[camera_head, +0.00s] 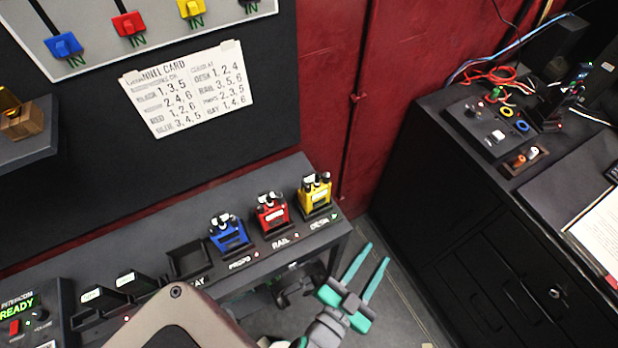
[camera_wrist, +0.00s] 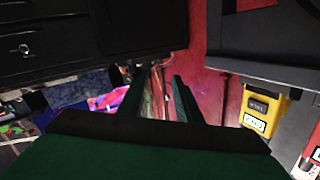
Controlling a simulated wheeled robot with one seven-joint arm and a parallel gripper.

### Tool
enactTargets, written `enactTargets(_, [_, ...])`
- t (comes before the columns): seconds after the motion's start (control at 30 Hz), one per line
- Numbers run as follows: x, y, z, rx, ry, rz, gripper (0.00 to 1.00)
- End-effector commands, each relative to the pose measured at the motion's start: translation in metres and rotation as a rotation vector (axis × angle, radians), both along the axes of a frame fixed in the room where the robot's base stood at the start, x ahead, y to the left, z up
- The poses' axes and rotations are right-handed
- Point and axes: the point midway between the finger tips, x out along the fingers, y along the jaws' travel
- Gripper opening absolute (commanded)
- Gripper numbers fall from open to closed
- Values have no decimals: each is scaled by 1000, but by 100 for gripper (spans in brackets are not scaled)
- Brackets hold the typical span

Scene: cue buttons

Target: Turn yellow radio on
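The yellow radio (camera_head: 315,194) stands in the rightmost slot of the black shelf, above the label that reads DESK. A small green light shows beside that label. The yellow radio also appears in the wrist view (camera_wrist: 262,108), at the right. My gripper (camera_head: 372,262) is in front of and to the lower right of the shelf's right end, apart from the radio. Its two teal fingers are spread and empty. The wrist view also shows the two fingers (camera_wrist: 155,95) apart with nothing between them. The state of the radio's switch is too small to tell.
A red radio (camera_head: 271,212) and a blue radio (camera_head: 229,233) stand left of the yellow one on the shelf (camera_head: 180,211). An empty slot (camera_head: 187,259) is further left. A channel card (camera_head: 190,88) hangs above. A black cabinet (camera_head: 490,215) stands at the right, with open floor between.

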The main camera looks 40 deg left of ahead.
Motion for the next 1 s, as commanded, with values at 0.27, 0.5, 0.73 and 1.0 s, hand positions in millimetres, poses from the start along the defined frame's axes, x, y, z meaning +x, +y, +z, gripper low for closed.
enactTargets(0.27, [92,40,58,108,-122,116,31])
enactTargets(0.5, [153,79,126,147,-229,268,31])
enactTargets(0.73, [190,120,203,130,-333,443,31])
enactTargets(1.0, [205,169,295,37,-452,672,31])
